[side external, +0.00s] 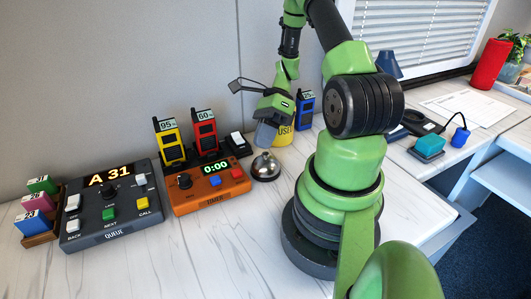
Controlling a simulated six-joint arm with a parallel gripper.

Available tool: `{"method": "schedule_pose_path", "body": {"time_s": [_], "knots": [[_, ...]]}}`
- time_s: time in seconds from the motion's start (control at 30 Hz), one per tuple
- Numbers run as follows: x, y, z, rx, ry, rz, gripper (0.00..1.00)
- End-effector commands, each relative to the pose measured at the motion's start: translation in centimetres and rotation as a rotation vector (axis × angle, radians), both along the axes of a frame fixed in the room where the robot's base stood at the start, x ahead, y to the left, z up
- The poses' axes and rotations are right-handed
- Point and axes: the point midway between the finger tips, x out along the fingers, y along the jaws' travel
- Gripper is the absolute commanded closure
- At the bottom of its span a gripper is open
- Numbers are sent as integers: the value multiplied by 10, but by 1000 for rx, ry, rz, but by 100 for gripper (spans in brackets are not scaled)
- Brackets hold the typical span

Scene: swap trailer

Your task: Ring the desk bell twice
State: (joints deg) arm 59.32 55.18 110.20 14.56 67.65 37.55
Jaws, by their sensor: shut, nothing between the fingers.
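The desk bell (266,166) is a silver dome on a dark base, standing on the white marbled table just right of the orange timer box. My gripper (264,140) is shut and empty, pointing down. In this view its fingertips are just above the top of the bell. I cannot tell whether they touch the bell's button, which the fingers hide.
The orange timer (208,186) and the dark queue box (112,205) stand left of the bell. Radios, including a yellow one (170,143) and a red one (205,138), stand behind. A yellow cup (285,134) is close behind my gripper. The front table is clear.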

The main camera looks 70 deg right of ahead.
Motion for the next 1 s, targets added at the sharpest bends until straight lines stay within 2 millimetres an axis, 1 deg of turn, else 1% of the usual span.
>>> {"method": "schedule_pose_path", "body": {"time_s": [0.17, 0.57, 1.0], "knots": [[0, 0, -6, 1, -1, -1, 100], [0, 0, -7, 0, 0, 0, 100], [0, 0, -12, 0, 0, 0, 100]]}}
